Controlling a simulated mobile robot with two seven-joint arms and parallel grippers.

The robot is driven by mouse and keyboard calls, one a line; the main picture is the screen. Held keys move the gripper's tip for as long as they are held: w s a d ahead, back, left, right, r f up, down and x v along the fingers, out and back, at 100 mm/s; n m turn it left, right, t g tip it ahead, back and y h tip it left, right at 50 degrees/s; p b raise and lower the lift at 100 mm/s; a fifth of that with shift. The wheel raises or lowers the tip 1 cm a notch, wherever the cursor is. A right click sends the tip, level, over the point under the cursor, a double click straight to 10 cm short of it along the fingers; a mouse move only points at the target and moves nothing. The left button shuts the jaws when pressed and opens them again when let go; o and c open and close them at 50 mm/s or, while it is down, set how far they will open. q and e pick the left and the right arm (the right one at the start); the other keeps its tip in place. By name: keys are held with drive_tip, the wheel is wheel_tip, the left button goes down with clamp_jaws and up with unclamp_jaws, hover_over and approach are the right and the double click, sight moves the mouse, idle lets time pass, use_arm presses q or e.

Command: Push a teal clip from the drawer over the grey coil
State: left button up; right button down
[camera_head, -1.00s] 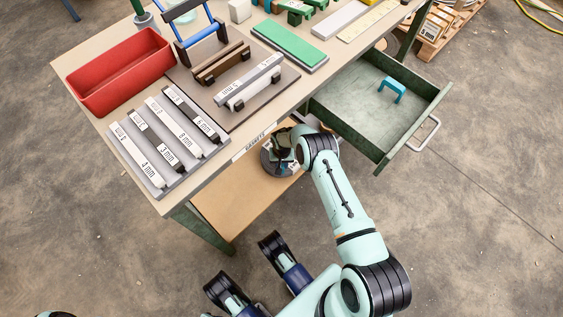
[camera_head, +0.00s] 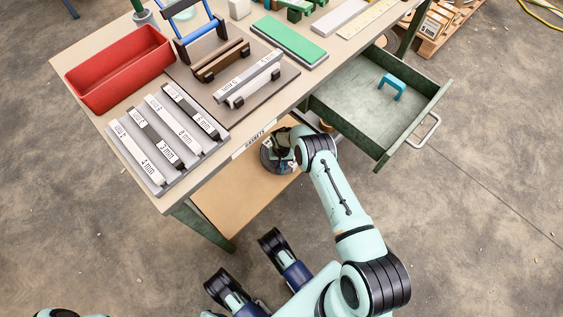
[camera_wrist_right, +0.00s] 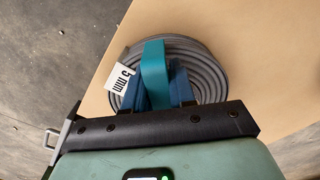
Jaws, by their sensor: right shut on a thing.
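The grey coil (camera_wrist_right: 207,70) lies on the lower shelf, with a white "5 mm" tag on its left side in the right wrist view. In the head view only its left part (camera_head: 268,162) shows. My right gripper (camera_wrist_right: 158,88) is shut on a teal clip (camera_wrist_right: 153,62), which overlaps the coil's middle in the wrist view. I cannot tell whether the clip touches the coil. In the head view my right gripper (camera_head: 284,147) is mostly hidden by its wrist. Another teal clip (camera_head: 392,86) stands in the open drawer (camera_head: 350,105). My left gripper is not in view.
The lower shelf (camera_head: 230,205) has bare room left of the coil. The tabletop above holds a red bin (camera_head: 118,75), labelled grey bars on a tray (camera_head: 165,185) and a green block (camera_head: 288,40). The table edge hangs close above my right wrist.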

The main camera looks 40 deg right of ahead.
drive_tip(key=shift+f, duration=0.45)
idle(0.8)
drive_tip(key=shift+c, duration=1.9)
unclamp_jaws()
drive_tip(key=shift+r, duration=0.1)
drive_tip(key=shift+r+p, duration=2.2)
drive_tip(key=shift+r, duration=1.25)
